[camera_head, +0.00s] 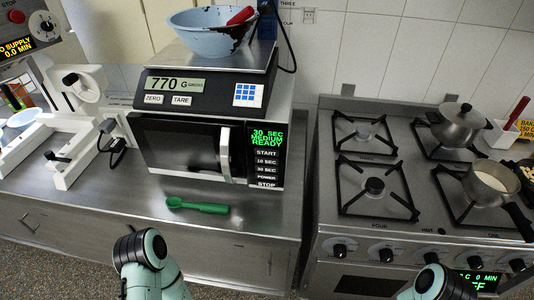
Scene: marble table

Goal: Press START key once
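The START key (265,153) is the top label in the key column on the right side of the microwave (185,148). Labels reading 10 SEC, 30 SEC, POWER and STOP sit below it. The microwave's green display (267,138) reads "30 SEC MEDIUM READY". Its door looks shut, with a pale upright handle left of the keys. Links of my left arm show at the bottom left of centre and of my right arm at the bottom right. Neither gripper is in view, and nothing of mine touches the microwave.
A scale (205,88) reading 770 sits on the microwave, bearing a blue bowl (212,42). A green utensil (197,206) lies on the steel counter (262,215) in front. A stove (375,225) with pots stands right. A white device (60,150) stands left.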

